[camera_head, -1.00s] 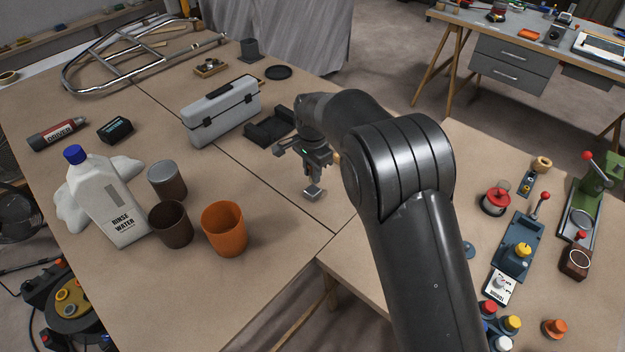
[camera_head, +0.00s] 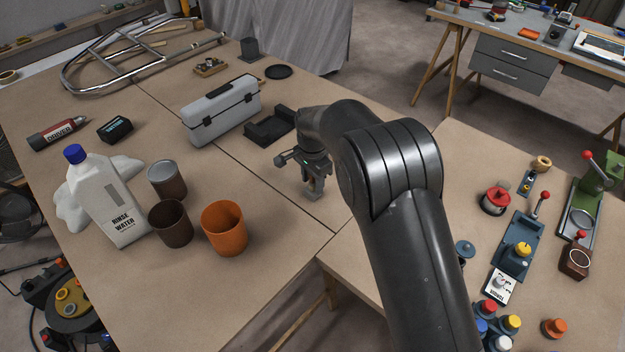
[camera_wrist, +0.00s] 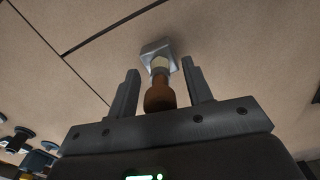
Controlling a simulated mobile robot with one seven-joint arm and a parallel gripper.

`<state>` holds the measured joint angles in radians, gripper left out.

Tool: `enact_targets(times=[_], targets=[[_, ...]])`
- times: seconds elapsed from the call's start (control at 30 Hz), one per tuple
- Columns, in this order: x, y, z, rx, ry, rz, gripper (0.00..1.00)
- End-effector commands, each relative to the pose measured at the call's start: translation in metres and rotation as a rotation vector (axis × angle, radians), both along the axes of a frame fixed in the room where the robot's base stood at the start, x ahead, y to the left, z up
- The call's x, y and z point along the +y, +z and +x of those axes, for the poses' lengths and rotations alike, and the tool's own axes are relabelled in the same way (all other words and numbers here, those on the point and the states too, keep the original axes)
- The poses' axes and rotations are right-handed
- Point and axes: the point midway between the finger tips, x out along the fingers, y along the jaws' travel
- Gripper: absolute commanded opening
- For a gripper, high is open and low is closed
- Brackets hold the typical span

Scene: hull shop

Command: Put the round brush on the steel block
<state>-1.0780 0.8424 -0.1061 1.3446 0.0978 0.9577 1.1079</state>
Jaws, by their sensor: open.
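My gripper (camera_head: 314,181) is low over the table near its front right edge. In the wrist view its two fingers (camera_wrist: 160,67) stand apart, one on each side of the round brush (camera_wrist: 160,94). The brush has an orange-brown rounded handle end toward the palm and a pale section beyond it. Its far end meets the steel block (camera_wrist: 150,47), a small grey square piece on the table, and it appears to stand on it. Gaps show between the brush and both fingers. In the head view the brush and block are small and mostly hidden by my gripper.
A grey toolbox (camera_head: 222,110) and a black holder (camera_head: 270,128) lie behind my gripper. An orange cup (camera_head: 224,228), a brown cup (camera_head: 171,223), a tin (camera_head: 167,180) and a rinse bottle (camera_head: 105,200) stand left. The table between cups and gripper is clear.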

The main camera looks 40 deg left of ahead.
Motion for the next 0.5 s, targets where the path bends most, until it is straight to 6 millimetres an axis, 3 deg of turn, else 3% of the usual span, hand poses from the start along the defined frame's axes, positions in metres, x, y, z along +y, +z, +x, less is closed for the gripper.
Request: enact_targets(times=[0.27,0.5], targets=[[0.001,0.013,0.0,-0.001,0.0,0.003,0.46],[0.001,0.062,0.0,-0.002,0.0,0.004,0.46]])
